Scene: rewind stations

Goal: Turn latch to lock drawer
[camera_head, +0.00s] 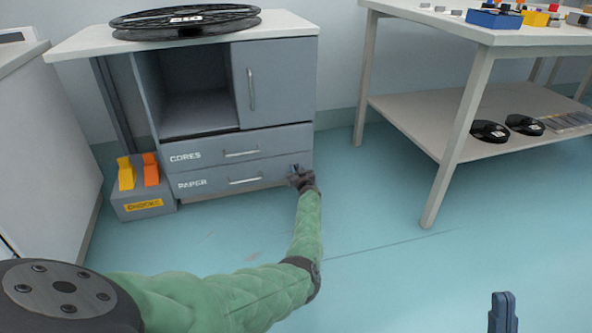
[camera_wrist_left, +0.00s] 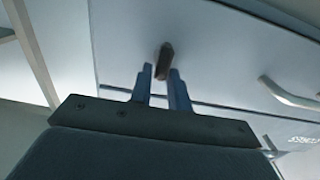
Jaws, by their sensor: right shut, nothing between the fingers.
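The grey cabinet's lower drawer, marked PAPER (camera_head: 215,182), is closed flush with the front. A small dark latch (camera_wrist_left: 164,62) stands out from the drawer front in the left wrist view, long and slightly tilted from upright in that picture. My left gripper (camera_head: 298,172) is at the right end of the PAPER drawer. In the left wrist view its two fingers (camera_wrist_left: 160,78) are apart, with the latch at and between their tips; a gap shows beside it. In the head view the gripper largely hides the latch. My right gripper (camera_head: 503,308) is shut and empty at the bottom right.
The CORES drawer (camera_head: 200,155) above is closed. An open shelf and a door (camera_head: 275,85) are above it, with a black reel (camera_head: 185,22) on top. A pedal box (camera_head: 142,204) stands left. A table (camera_head: 445,135) stands right. Floor between is clear.

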